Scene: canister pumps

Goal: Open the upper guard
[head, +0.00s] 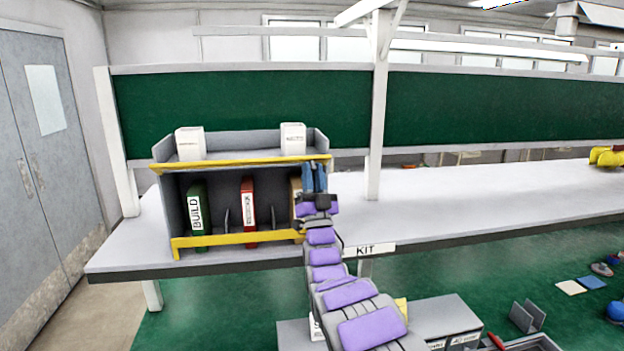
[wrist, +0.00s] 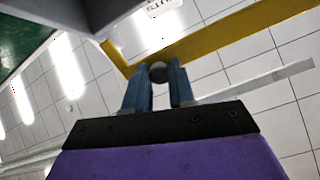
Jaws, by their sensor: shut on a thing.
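The upper guard (head: 240,163) is a yellow bar across the front of the top level of a grey shelf unit. It also shows in the wrist view (wrist: 225,40), seen from below, with a grey round knob (wrist: 157,71) by it. My gripper (head: 314,168) is at the bar's right end, fingers pointing up. In the wrist view its blue fingers (wrist: 158,85) are closed on the knob from both sides. The head view hides the knob behind the fingers.
A lower yellow guard (head: 215,242) crosses the bottom compartments, which hold a green binder (head: 198,215) and a red binder (head: 248,210). Two white boxes (head: 190,143) (head: 293,138) stand on top.

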